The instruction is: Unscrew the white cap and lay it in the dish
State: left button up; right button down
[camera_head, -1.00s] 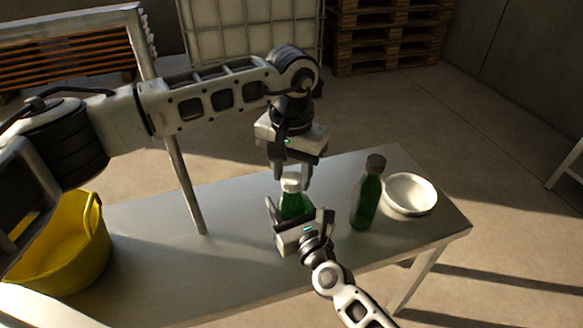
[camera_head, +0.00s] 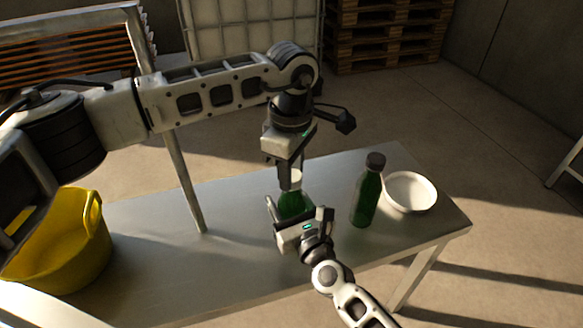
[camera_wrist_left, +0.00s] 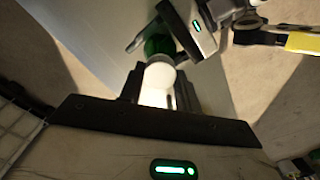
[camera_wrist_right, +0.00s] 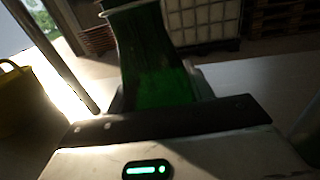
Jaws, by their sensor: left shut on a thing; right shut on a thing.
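A green bottle (camera_head: 291,204) with a white cap (camera_head: 295,176) stands upright on the metal table. My right gripper (camera_head: 298,213) is shut around the bottle's body from the near side; the green glass (camera_wrist_right: 160,65) fills the middle of the right wrist view. My left gripper (camera_head: 289,182) points down from above and is shut on the white cap, which shows between its fingers in the left wrist view (camera_wrist_left: 157,82). I cannot tell whether the cap is loose on its thread. A white dish (camera_head: 410,192) sits at the table's right end and looks empty.
A second green bottle (camera_head: 366,194) with a dark cap stands between the held bottle and the dish. A yellow tub (camera_head: 62,250) is at the left. The metal table (camera_head: 225,255) is bare between them. Pallets (camera_head: 390,35) stand behind, away from the table.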

pick_arm(q)
jog(key=n, duration=1.8)
jog(key=shift+r, duration=0.1)
jog(key=n, duration=1.4)
jog(key=shift+n, duration=0.4)
jog(key=n, duration=0.3)
jog(key=shift+r, duration=0.25)
